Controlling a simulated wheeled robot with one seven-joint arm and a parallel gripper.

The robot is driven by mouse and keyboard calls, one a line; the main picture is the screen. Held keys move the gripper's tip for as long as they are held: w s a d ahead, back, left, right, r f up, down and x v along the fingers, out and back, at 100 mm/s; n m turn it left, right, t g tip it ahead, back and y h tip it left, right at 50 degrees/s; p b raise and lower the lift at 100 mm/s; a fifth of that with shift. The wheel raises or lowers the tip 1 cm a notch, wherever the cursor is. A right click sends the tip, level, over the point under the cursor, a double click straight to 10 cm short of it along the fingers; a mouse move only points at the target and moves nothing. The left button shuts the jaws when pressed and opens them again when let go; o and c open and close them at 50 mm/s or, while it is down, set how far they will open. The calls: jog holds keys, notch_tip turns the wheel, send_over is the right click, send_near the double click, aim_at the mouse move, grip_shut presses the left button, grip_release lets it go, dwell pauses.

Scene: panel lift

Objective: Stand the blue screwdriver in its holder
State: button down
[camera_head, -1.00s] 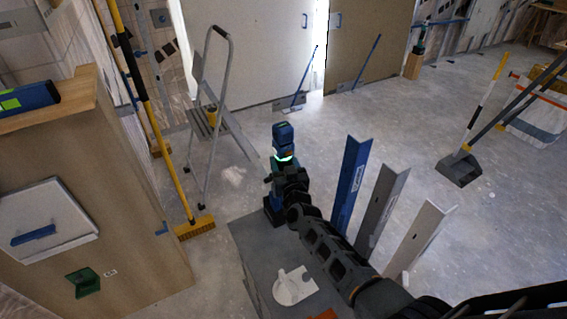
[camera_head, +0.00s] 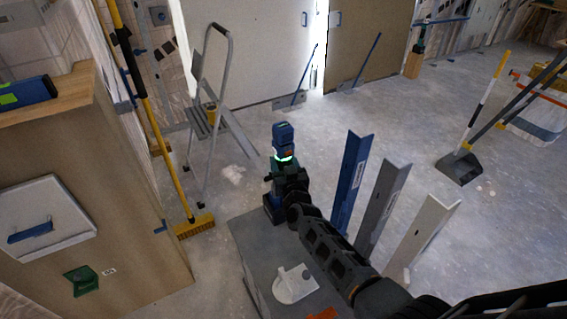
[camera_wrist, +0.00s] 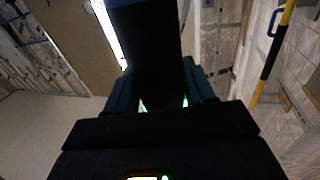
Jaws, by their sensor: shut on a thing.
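The blue screwdriver looks like a cordless driver with a blue body (camera_head: 283,132) and a dark, blue-edged foot (camera_head: 273,210). It is upright in the head view. My gripper (camera_head: 283,165) is shut around its middle, and its fingers are largely hidden. In the wrist view a large dark shape, blue at the top edge, fills the space between the fingers; green light shows beside it. A green bracket (camera_head: 83,280) with a small label beside it is on the wooden cabinet's face at lower left. I cannot tell whether it is the screwdriver's holder.
The wooden cabinet (camera_head: 125,200) stands at left, with a yellow broom (camera_head: 178,190) and a stepladder (camera_head: 215,95) beyond it. Blue (camera_head: 349,185), grey (camera_head: 383,205) and white (camera_head: 425,235) upright profiles stand close right of my arm.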

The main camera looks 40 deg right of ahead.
jog(key=shift+r, duration=0.15)
jog(key=c, duration=0.8)
grip_release()
jog(key=o, duration=0.5)
jog(key=shift+o, duration=0.7)
jog(key=shift+f, duration=0.3)
jog(key=shift+o, duration=0.8)
jog(key=shift+r, duration=0.1)
jog(key=shift+p+v, duration=0.85)
jog(key=shift+v, duration=0.7)
jog(key=p+v, duration=0.4)
jog(key=v, duration=0.5)
jog(key=shift+r, duration=0.15)
